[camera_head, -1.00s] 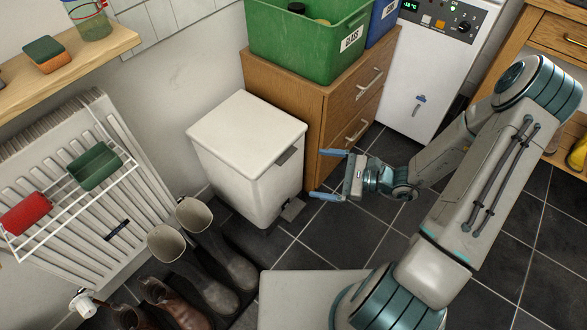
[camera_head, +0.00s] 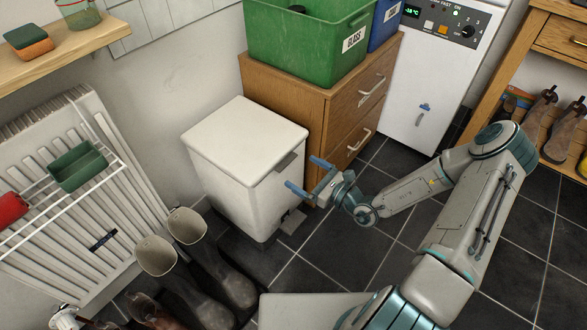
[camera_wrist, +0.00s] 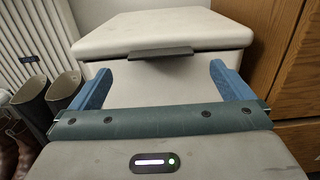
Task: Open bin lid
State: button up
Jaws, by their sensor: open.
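The white bin (camera_head: 246,192) stands on the floor against the wall, and its flat white lid (camera_head: 246,134) is shut. A dark handle tab (camera_head: 288,163) sticks out under the lid's front edge; it also shows in the wrist view (camera_wrist: 160,53). A grey pedal (camera_head: 293,220) is at the bin's foot. My gripper (camera_head: 308,174) is open and empty, in front of the bin's front face, close to the tab. In the wrist view, its two blue fingers (camera_wrist: 160,85) lie to either side of the tab and point towards the bin.
A wooden drawer cabinet (camera_head: 340,120) with a green glass box (camera_head: 300,45) on top stands right beside the bin. Grey wellies (camera_head: 200,262) stand at lower left, by a radiator (camera_head: 70,190). The tiled floor (camera_head: 330,250) before the bin is clear.

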aim_at(283, 159)
jog(key=x, duration=0.5)
jog(key=shift+b, duration=0.4)
jog(key=shift+d, duration=0.1)
jog(key=c, duration=1.3)
jog(key=shift+r, duration=0.2)
